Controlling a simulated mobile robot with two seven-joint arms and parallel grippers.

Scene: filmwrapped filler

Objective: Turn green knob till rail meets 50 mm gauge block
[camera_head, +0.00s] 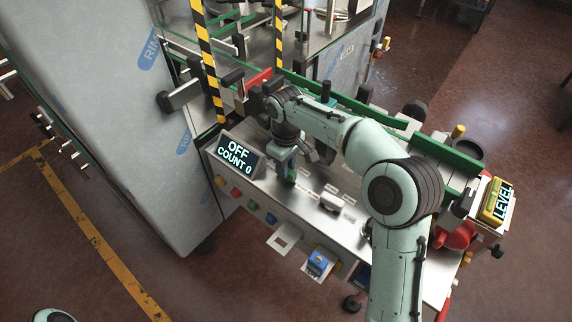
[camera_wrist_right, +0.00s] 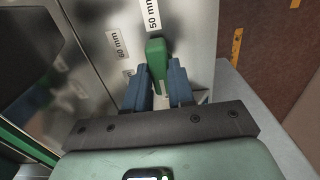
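The green knob (camera_head: 291,174) stands on the steel panel below my right arm. My right gripper (camera_head: 284,154) is over it. In the right wrist view the blue fingers of this gripper (camera_wrist_right: 160,85) lie on either side of the green knob (camera_wrist_right: 156,56) and look closed on it. A "50 mm" label (camera_wrist_right: 153,14) is just beyond the knob, with a "60 mm" label (camera_wrist_right: 118,44) to its left. A long green rail (camera_head: 350,103) runs behind my arm, which partly hides it. I cannot make out the 50 mm gauge block. My left gripper is not in view.
A display (camera_head: 237,158) reads "OFF COUNT 0". Coloured buttons line the panel's front edge, with a blue piece (camera_head: 319,262) on a bracket below. A yellow "LEVEL" box (camera_head: 497,202) is at the right end. A large grey cabinet (camera_head: 110,100) stands at left.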

